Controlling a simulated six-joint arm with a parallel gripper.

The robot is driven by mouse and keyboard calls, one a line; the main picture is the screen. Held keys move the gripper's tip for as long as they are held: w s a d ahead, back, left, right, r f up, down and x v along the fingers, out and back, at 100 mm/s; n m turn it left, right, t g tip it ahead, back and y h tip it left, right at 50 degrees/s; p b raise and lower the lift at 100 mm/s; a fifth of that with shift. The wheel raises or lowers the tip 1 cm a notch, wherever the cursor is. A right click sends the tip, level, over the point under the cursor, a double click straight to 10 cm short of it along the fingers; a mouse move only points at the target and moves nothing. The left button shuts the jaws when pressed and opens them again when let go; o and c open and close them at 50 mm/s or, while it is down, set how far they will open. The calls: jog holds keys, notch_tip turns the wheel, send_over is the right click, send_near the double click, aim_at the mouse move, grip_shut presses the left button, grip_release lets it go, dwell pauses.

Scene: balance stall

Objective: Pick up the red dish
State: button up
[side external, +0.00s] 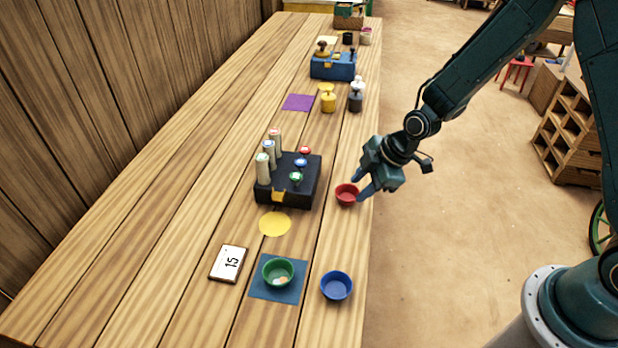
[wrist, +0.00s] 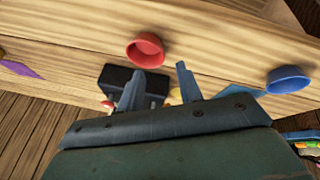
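The red dish (side external: 347,194) is a small round bowl near the right edge of the wooden table, beside the black block. In the wrist view the red dish (wrist: 147,50) shows beyond the fingertips, nearer the left finger than the right. My gripper (side external: 363,184) is close to the dish's right side at the table edge, tilted toward it. In the wrist view my gripper (wrist: 160,78) has its two fingers spread apart with nothing between them. Whether a finger touches the dish I cannot tell.
The black block (side external: 306,182) with three capped cylinders stands left of the dish. A blue dish (side external: 337,286) and a green dish (side external: 278,271) on a blue mat (side external: 277,292) are nearer the camera.

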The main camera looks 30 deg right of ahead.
aim_at(344, 202)
jog(key=shift+f, duration=0.1)
jog(key=shift+x, duration=2.5)
grip_shut()
